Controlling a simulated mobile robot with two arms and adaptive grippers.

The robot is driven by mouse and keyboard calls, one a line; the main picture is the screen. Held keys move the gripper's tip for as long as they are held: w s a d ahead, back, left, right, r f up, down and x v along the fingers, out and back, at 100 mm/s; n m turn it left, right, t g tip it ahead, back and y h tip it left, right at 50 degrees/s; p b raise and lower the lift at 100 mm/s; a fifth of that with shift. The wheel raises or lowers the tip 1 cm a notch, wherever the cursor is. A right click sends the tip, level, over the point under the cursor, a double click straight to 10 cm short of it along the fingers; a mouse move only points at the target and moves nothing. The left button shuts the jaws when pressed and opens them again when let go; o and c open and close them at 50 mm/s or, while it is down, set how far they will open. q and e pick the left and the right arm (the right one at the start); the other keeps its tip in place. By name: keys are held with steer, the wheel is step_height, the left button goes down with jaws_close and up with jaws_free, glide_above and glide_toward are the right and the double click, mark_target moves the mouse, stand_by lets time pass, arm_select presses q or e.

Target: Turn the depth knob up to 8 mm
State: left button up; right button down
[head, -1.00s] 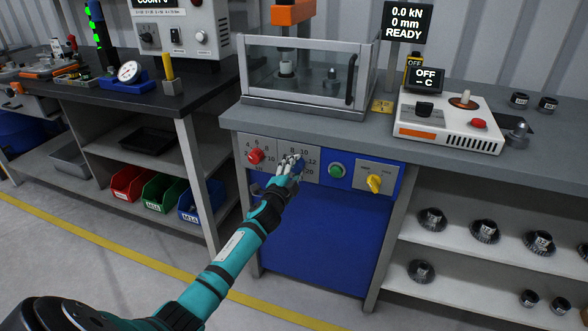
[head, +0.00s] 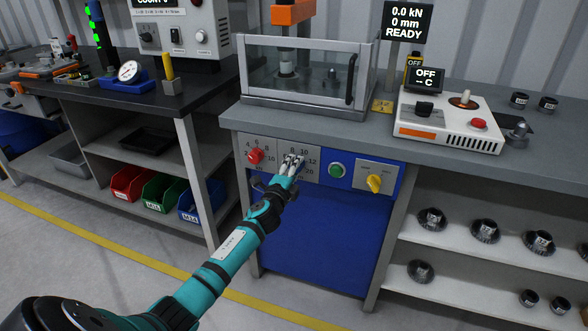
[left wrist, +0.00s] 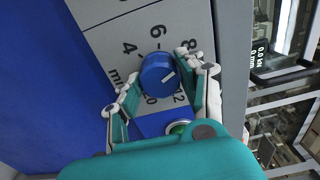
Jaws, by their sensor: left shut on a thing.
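The blue depth knob (left wrist: 157,74) sits on a grey dial plate (left wrist: 130,28) marked 4, 6, 8, 12, 20 and mm. Its white pointer line is aimed to the upper right in the left wrist view, near the finger beside the 8; a mark there may be covered. My left gripper (left wrist: 163,87) has its fingers on both sides of the knob and is shut on it. In the head view my left gripper (head: 291,166) covers most of the knob. The display (head: 405,23) reads 0.0 kN, 0 mm, READY. My right gripper is out of view.
On the same panel are a red knob (head: 255,156) to the left, a green button (head: 336,171) close on the right, and a yellow switch (head: 375,183) farther right. The bench top (head: 330,124) overhangs above. The floor in front is clear.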

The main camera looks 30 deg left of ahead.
arm_select(q)
steer(key=shift+f, duration=0.1)
steer(key=o, duration=1.2)
steer(key=v, duration=1.2)
